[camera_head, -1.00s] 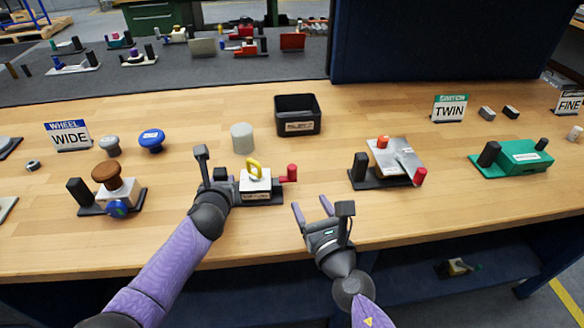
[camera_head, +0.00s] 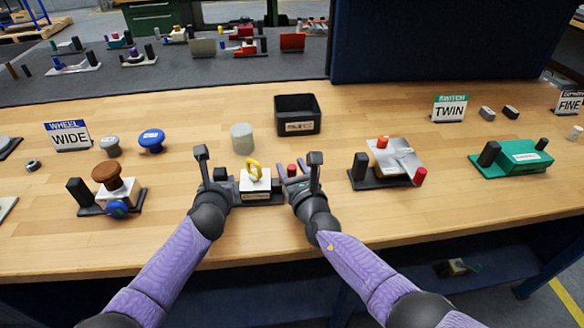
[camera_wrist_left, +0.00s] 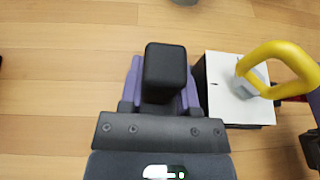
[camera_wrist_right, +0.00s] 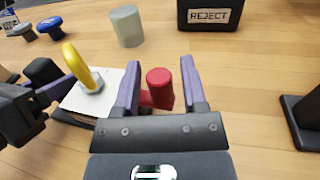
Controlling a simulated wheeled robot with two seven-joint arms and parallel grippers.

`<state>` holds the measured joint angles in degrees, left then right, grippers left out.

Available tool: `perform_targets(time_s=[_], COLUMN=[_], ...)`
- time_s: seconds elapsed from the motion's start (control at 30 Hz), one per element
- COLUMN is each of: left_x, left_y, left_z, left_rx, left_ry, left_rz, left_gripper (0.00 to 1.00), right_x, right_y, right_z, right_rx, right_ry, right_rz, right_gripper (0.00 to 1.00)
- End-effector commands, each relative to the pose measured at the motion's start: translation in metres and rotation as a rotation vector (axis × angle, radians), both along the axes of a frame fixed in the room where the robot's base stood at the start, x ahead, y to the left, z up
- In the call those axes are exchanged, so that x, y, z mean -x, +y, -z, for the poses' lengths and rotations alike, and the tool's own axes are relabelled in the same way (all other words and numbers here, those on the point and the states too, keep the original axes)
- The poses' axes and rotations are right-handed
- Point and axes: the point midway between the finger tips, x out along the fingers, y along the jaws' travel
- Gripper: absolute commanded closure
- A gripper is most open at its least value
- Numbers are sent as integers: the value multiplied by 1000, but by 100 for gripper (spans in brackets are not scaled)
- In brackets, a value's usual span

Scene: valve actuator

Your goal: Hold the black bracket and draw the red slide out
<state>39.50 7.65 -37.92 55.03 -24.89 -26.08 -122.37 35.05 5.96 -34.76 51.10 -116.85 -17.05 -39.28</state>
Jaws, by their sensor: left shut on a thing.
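The valve unit in front of me is a white block (camera_head: 256,184) with a yellow handle (camera_head: 254,168) on a dark base. My left gripper (camera_head: 220,177) is shut on the black bracket (camera_wrist_left: 166,68), an upright post at the block's left side, seen between the fingers in the left wrist view. The red slide (camera_head: 292,170) ends in a red knob (camera_wrist_right: 160,84) on the block's right side. My right gripper (camera_wrist_right: 160,85) is open, with one finger on each side of the knob; a gap shows beside the right finger.
A black REJECT bin (camera_head: 298,114) and a grey cylinder (camera_head: 242,138) stand behind the unit. A silver unit with red knobs (camera_head: 396,160) is to the right, and a brown-knobbed unit (camera_head: 116,190) to the left. Bare wood lies between them.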

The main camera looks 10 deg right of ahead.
Motion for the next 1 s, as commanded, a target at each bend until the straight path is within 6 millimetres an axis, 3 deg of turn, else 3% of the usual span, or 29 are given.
perform_targets(time_s=[0.03, 0.23, 1.0], left_x=[2, 3, 3], left_y=[1, 1, 1], left_z=[6, 7, 7], left_rx=[-3, -2, -3], left_ry=[14, 14, 15], left_rz=[-3, -4, -5], left_gripper=[100, 100, 100], right_x=[0, 0, 0], right_y=[0, 0, 0], right_z=[1, 1, 1], right_rx=[0, 0, 0], right_ry=[0, 0, 1], right_rz=[0, 0, 0], right_gripper=[59, 100, 100])
